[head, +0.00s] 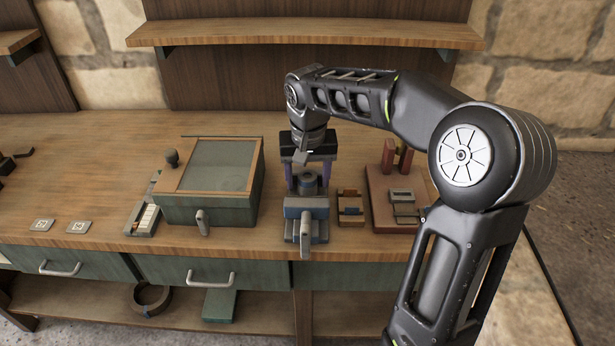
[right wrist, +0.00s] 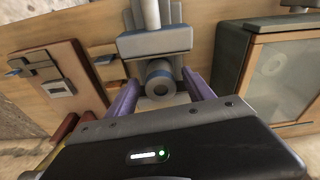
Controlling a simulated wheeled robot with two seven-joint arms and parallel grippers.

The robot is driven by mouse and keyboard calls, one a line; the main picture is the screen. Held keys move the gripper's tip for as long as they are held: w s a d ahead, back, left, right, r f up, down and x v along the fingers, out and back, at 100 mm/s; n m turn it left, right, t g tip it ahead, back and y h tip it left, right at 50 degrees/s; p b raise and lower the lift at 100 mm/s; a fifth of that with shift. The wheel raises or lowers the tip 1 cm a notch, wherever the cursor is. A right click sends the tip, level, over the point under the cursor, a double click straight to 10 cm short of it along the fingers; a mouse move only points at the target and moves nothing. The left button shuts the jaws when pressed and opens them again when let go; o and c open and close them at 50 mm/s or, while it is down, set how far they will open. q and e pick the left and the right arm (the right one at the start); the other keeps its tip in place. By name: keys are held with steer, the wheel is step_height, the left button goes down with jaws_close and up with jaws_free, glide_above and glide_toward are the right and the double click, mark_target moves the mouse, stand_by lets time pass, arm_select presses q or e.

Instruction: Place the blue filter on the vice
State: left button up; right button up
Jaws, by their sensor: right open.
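The vice (head: 306,212) stands at the front edge of the bench, with its grey-blue body and handle also in the right wrist view (right wrist: 155,42). A short blue-grey cylinder with a round hole in its top, which looks like the blue filter (head: 308,181), is upright at the vice's back part; it shows in the right wrist view (right wrist: 159,82). My right gripper (head: 309,188) points down from above, open, with one purple finger on each side of the filter. In the right wrist view the fingers (right wrist: 160,77) look apart from it. My left gripper is not in view.
A green box with a glass lid (head: 215,168) stands left of the vice. A small wooden block holder (head: 350,208) and a reddish-brown stand (head: 388,180) are at the right. Two small plates (head: 78,227) lie at the left. A shelf (head: 300,35) runs above the bench.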

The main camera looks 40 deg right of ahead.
step_height(320, 180, up, 12)
steer(key=s+a, duration=0.1)
steer(key=shift+s, duration=0.25)
stand_by(0.4)
stand_by(0.5)
